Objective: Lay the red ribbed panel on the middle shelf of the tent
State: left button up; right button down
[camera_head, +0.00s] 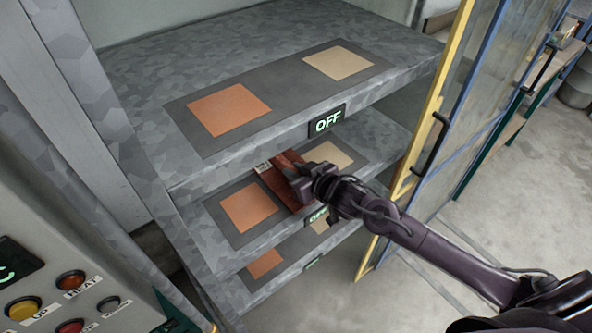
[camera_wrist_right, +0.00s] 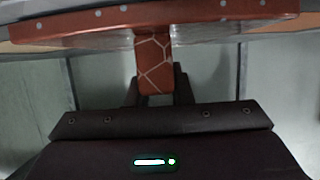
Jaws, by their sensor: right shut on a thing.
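The red ribbed panel (camera_head: 278,187) is over the middle shelf (camera_head: 215,232), between that shelf's orange square (camera_head: 248,208) and beige square (camera_head: 328,155). The top shelf hides part of it. I cannot tell whether it touches the middle shelf. My right gripper (camera_head: 297,180) reaches in from the right and is shut on the panel. In the right wrist view, the panel's red edge (camera_wrist_right: 215,17) spans the top, and its tab with pale lines (camera_wrist_right: 154,62) sits between the fingers (camera_wrist_right: 155,90). My left gripper is not in view.
The top shelf (camera_head: 400,45) lies close above my gripper, with an "OFF" display (camera_head: 328,121) on its front edge. A lower shelf (camera_head: 245,290) is beneath. The yellow-framed door (camera_head: 432,120) stands open at the right, near my arm. A button panel (camera_head: 95,310) is at lower left.

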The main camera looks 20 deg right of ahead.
jog(key=shift+r, duration=0.1)
jog(key=c, duration=1.7)
grip_release()
jog(key=shift+f, duration=0.25)
jog(key=o, duration=0.4)
jog(key=shift+r, duration=0.1)
jog(key=shift+r, duration=0.2)
jog(key=v, duration=0.6)
jog(key=b+v, duration=0.1)
jog(key=v, duration=0.3)
jog(key=shift+s+f, duration=0.1)
jog(key=shift+f, duration=0.15)
jog(key=shift+v, duration=1.05)
